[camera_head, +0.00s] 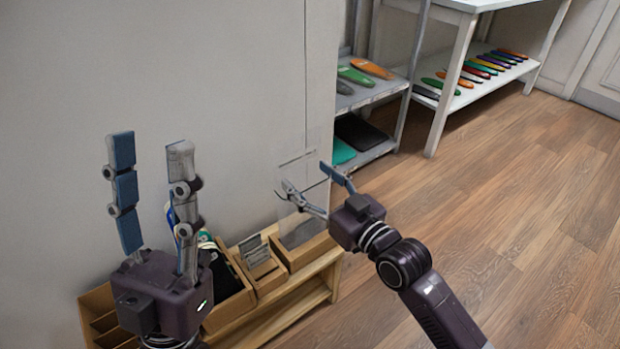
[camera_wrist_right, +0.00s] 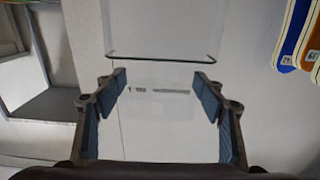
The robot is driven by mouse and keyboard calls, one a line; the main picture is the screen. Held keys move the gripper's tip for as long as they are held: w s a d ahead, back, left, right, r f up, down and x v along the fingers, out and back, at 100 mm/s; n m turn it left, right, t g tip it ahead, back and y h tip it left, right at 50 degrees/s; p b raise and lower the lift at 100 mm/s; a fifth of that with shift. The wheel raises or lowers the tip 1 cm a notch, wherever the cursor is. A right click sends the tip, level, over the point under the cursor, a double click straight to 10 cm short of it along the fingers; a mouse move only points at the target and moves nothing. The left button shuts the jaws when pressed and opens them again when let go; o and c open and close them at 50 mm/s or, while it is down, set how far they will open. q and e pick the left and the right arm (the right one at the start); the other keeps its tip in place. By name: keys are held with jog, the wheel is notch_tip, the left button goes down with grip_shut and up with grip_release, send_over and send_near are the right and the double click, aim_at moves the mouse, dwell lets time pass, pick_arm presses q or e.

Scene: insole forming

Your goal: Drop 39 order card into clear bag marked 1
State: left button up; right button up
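A clear bag (camera_wrist_right: 158,115) with small dark print that seems to begin with "1" shows in the right wrist view. It lies between the fingers of my right gripper (camera_wrist_right: 160,78), which are spread wide; I cannot tell whether they touch it. In the head view, my right gripper (camera_head: 309,179) is open beside a faint clear sheet (camera_head: 300,163), above the right-hand box on the low bench. My left gripper (camera_head: 151,142) is open and upright at the left, with no card visible between its fingers. I cannot make out the 39 order card.
A low wooden bench (camera_head: 310,291) carries cardboard boxes (camera_head: 262,272) along the wall. Blue and white items behind my left gripper are partly hidden. Shelves with coloured insoles (camera_head: 371,69) and a white table (camera_head: 447,92) stand at the back. The wooden floor (camera_head: 530,210) at right is clear.

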jog(key=v, duration=1.2)
jog(key=shift+s, duration=0.1)
dwell(0.7)
